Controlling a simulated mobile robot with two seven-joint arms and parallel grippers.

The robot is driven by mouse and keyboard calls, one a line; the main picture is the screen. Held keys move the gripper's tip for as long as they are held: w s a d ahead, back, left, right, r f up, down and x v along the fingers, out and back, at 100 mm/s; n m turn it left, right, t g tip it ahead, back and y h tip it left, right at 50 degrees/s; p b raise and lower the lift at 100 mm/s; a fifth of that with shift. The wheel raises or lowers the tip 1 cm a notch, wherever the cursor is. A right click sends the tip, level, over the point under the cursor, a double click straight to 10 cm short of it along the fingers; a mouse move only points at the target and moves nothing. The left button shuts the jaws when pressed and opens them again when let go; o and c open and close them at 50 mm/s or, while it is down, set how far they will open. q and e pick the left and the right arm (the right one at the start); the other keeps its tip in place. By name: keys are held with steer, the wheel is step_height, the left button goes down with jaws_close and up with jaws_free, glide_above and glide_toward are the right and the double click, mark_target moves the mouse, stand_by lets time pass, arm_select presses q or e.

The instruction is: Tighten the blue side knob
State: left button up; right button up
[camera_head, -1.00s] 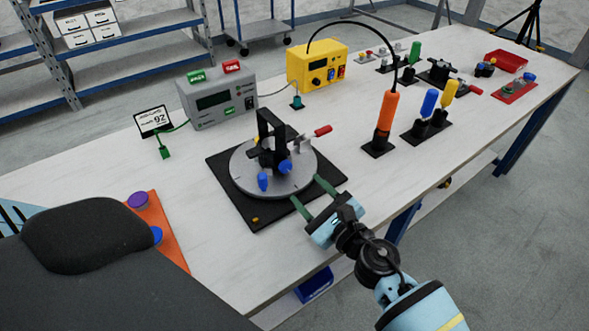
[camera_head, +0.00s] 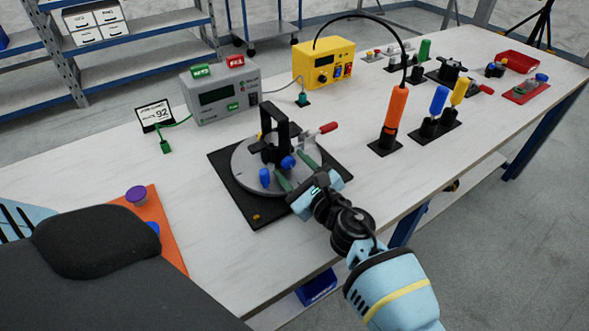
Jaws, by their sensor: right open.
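A round grey plate (camera_head: 244,170) on a black square base (camera_head: 256,216) carries a black upright fixture (camera_head: 279,128). One blue knob (camera_head: 288,162) sits low on the side of the fixture that faces my right gripper. A second blue knob (camera_head: 264,177) stands to its left near the plate's front. I cannot tell for sure which one is the side knob. My right gripper (camera_head: 293,169) is open, its green fingers over the plate. They point at the first knob, one finger to each side, and no contact is clear. My left gripper is out of view.
A red-handled lever (camera_head: 327,128) sticks out behind the right finger. A grey box with a display (camera_head: 222,93) and a yellow box (camera_head: 322,64) stand behind. An orange driver (camera_head: 394,112) is upright at the right. The table front right of the base is clear.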

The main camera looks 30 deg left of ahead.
steer(key=c, duration=1)
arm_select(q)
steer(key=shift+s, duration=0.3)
arm_select(e)
steer(key=shift+m, duration=0.3)
steer(key=shift+m, duration=1.2)
steer(key=m, duration=0.3)
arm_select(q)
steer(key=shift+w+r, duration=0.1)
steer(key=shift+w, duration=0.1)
arm_select(e)
steer(key=shift+w+m, duration=0.1)
steer(key=shift+m, duration=0.3)
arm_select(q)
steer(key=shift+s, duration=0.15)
